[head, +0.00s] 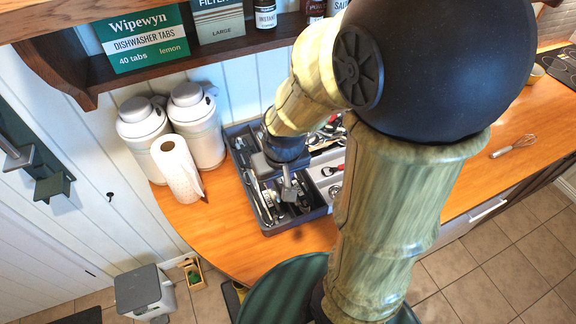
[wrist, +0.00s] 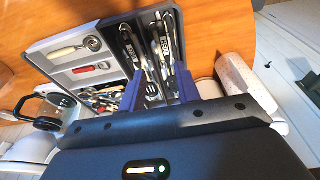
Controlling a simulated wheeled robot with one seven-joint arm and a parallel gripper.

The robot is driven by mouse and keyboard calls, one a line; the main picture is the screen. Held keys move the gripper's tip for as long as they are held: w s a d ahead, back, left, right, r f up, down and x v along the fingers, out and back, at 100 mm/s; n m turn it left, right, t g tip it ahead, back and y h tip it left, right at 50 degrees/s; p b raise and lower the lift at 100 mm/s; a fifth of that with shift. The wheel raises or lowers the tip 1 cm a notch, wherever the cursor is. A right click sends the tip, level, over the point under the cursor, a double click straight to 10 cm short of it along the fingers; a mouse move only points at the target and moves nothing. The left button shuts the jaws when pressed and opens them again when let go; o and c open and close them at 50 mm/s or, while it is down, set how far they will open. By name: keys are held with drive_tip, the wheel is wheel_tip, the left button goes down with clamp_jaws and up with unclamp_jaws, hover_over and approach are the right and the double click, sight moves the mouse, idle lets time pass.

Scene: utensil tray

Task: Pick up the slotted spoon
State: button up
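A dark grey utensil tray (head: 246,190) stands on the wooden counter and holds several utensils; it also shows in the wrist view (wrist: 66,42). I cannot tell for sure which utensil is the slotted spoon. Several black-handled metal utensils (wrist: 163,40) lie in the dark compartments. My gripper (head: 288,190) is above the front part of the tray, pointing down. In the wrist view its two blue fingers stand apart, and my gripper (wrist: 158,84) is open with nothing visibly held. Utensils lie below and beyond the gap between the fingers. My arm hides part of the tray in the head view.
A light section (wrist: 84,60) beside holds a scoop and a red-handled tool. A paper towel roll (head: 178,170) and two white canisters (head: 197,122) stand left of the tray. A shelf (head: 200,62) with boxes hangs above. A whisk (head: 513,146) lies on clear counter at right.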

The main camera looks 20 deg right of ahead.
drive_tip(key=w+d+f+g+b, duration=0.1)
drive_tip(key=w+d, duration=0.4)
drive_tip(key=w, duration=0.5)
drive_tip(key=w+d+f+g+b, duration=0.1)
drive_tip(key=w+d+f, duration=0.1)
drive_tip(key=w+d, duration=0.3)
drive_tip(key=w, duration=0.4)
drive_tip(key=shift+w+f+g, duration=0.3)
drive_tip(key=shift+w+f, duration=0.05)
drive_tip(key=shift+w, duration=0.05)
drive_tip(key=shift+s+d, duration=0.1)
drive_tip(key=shift+s, duration=0.05)
wheel_tip(320, 180, down, 11)
drive_tip(key=p, duration=0.3)
drive_tip(key=shift+s, duration=0.1)
drive_tip(key=shift+f, duration=0.6)
drive_tip(key=shift+a+p, duration=0.2)
drive_tip(key=shift+p, duration=0.15)
